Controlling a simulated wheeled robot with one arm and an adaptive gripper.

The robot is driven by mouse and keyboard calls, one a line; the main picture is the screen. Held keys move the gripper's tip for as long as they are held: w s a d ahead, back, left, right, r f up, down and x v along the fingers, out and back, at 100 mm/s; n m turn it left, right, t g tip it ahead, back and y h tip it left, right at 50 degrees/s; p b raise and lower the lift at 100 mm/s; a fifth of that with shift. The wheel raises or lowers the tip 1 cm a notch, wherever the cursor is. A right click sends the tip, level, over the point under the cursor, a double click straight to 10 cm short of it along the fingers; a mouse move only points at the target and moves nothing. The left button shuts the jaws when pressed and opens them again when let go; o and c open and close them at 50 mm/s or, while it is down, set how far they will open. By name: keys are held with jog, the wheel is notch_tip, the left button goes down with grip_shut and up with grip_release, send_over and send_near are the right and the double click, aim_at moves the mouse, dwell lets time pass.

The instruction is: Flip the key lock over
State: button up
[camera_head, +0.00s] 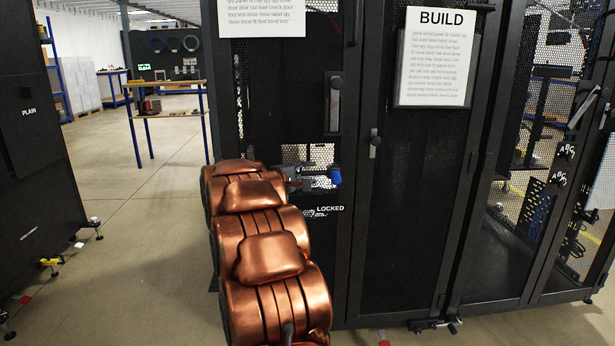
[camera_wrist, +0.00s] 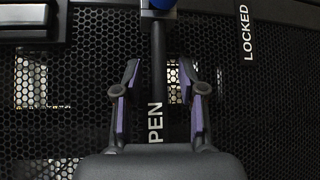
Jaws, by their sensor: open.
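The key lock shows in the wrist view as a dark bar (camera_wrist: 159,65) that runs from a grey block and a blue end (camera_wrist: 163,4) at the top edge. The blue end also shows in the head view (camera_head: 335,175), on the black mesh door just above the LOCKED label (camera_head: 330,209). My gripper (camera_wrist: 160,75) is open, with one purple-padded finger on each side of the bar. Gaps show between the bar and both fingers. In the head view my gripper (camera_head: 297,178) is at the door, partly hidden by my copper arm. The lower end of the bar is unclear.
An OPEN label, partly hidden, shows as PEN (camera_wrist: 155,122) beside the bar. A door handle (camera_head: 334,104) is above the lock, and another handle (camera_head: 374,144) is to its right. A BUILD sheet (camera_head: 436,57) hangs on the neighbouring door. Open floor (camera_head: 140,230) lies left.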

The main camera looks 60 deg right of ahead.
jog(key=shift+d, duration=0.1)
jog(key=shift+c, duration=0.3)
grip_shut()
dwell(0.4)
